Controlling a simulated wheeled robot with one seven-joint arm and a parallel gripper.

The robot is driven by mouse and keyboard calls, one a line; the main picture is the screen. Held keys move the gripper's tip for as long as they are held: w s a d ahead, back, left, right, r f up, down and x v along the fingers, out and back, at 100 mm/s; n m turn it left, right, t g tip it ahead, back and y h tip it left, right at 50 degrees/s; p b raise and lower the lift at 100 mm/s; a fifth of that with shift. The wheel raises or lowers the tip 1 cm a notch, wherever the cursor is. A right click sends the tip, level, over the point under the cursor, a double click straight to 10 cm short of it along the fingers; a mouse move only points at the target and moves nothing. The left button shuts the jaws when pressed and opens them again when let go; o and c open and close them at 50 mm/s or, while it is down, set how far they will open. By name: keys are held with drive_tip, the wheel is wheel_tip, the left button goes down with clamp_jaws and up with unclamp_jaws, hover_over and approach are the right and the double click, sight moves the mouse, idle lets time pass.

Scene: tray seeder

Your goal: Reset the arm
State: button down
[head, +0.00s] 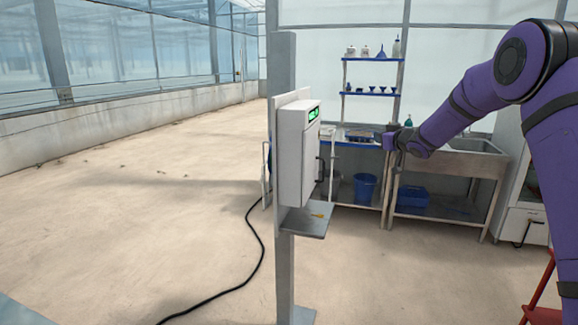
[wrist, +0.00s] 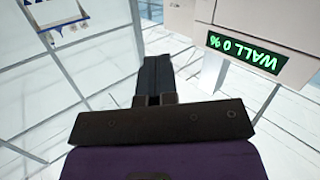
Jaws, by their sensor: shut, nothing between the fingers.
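My purple arm reaches in from the right in the head view, and my gripper (head: 391,138) is at its far end, to the right of the white control box (head: 297,155). In the wrist view my gripper (wrist: 153,60) shows two dark fingers together, with nothing between them. The box also shows in the wrist view at the upper right, where its green display (wrist: 245,56) reads "WALL 0 %" upside down. The gripper is apart from the box.
The box hangs on a grey post (head: 283,257) with a small shelf (head: 308,221) below it. A black cable (head: 258,262) runs over the floor. Behind stand a sink bench (head: 450,163), a blue bucket (head: 364,188) and shelves (head: 371,94). The floor at left is clear.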

drive_tip(key=s+d+r+m+g+h, duration=0.1)
drive_tip(key=s+r+m+h, duration=0.25)
drive_tip(key=s+r, duration=0.65)
drive_tip(key=s+d+r+m+g+h, duration=0.2)
drive_tip(key=s+r+h, duration=0.15)
drive_tip(key=s, duration=1.25)
drive_tip(key=s+a+f+g, duration=0.1)
drive_tip(key=s+f+g, duration=0.1)
drive_tip(key=s, duration=1)
drive_tip(key=s+a+f+g, duration=0.2)
drive_tip(key=s+f, duration=0.2)
drive_tip(key=s, duration=0.8)
drive_tip(key=s+a+f+g, duration=0.1)
drive_tip(key=s+f+g, duration=0.1)
drive_tip(key=s, duration=0.9)
drive_tip(key=shift+s+a+f+g+y, duration=0.15)
drive_tip(key=shift+s+f+g+y, duration=0.15)
drive_tip(key=shift+s+f+g, duration=0.15)
drive_tip(key=shift+m, duration=0.25)
